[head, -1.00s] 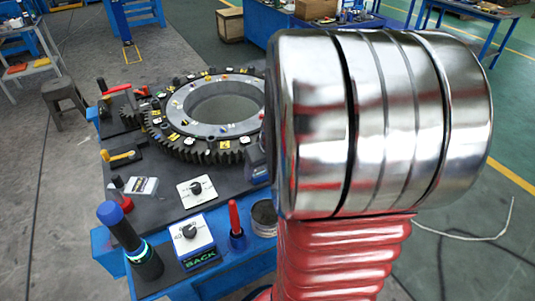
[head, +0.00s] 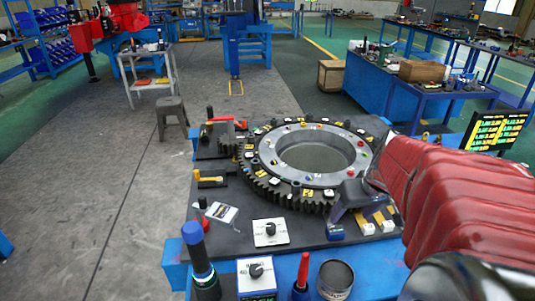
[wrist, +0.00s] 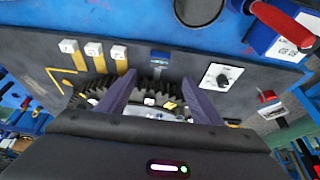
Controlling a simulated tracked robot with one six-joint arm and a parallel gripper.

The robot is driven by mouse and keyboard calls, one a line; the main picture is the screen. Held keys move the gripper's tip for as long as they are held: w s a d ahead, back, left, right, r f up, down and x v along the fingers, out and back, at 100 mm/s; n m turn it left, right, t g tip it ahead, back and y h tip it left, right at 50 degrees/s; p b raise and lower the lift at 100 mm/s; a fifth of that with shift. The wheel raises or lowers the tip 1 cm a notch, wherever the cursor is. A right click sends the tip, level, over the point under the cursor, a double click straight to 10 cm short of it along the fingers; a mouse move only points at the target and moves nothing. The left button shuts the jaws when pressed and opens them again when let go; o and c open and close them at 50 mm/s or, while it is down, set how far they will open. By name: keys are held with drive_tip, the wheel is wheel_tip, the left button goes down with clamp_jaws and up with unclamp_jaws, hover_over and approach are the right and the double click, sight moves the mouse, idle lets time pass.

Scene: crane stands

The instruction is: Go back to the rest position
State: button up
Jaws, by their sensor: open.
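My gripper (head: 345,208) shows in the head view at the right front part of the big toothed ring, with my red-sleeved arm coming in from the right. In the wrist view my gripper (wrist: 160,98) has its two purple fingers spread wide with nothing held between them. The toothed ring (head: 268,190) lies flat on the blue bench's dark top (head: 235,240). In the wrist view part of the ring (wrist: 95,85) shows behind and between the fingers. Whether the fingers touch the ring cannot be told.
A knob box (head: 270,232), a dark blue-topped cylinder (head: 198,255), a red-handled tool (head: 302,275) and a round tin (head: 335,278) stand along the bench's front. White blocks on yellow strips (wrist: 93,48) lie near the gripper. A stool (head: 171,112) and open floor are left.

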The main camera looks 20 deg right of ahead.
idle(0.4)
drive_tip(key=s+a+r+n, duration=0.1)
drive_tip(key=s+a+r, duration=0.1)
drive_tip(key=a, duration=1.1)
drive_tip(key=s+a+r+n+t+y, duration=0.1)
drive_tip(key=s+a+n, duration=0.1)
drive_tip(key=a, duration=1)
drive_tip(key=shift+s+a+r, duration=0.35)
drive_tip(key=shift+s, duration=0.05)
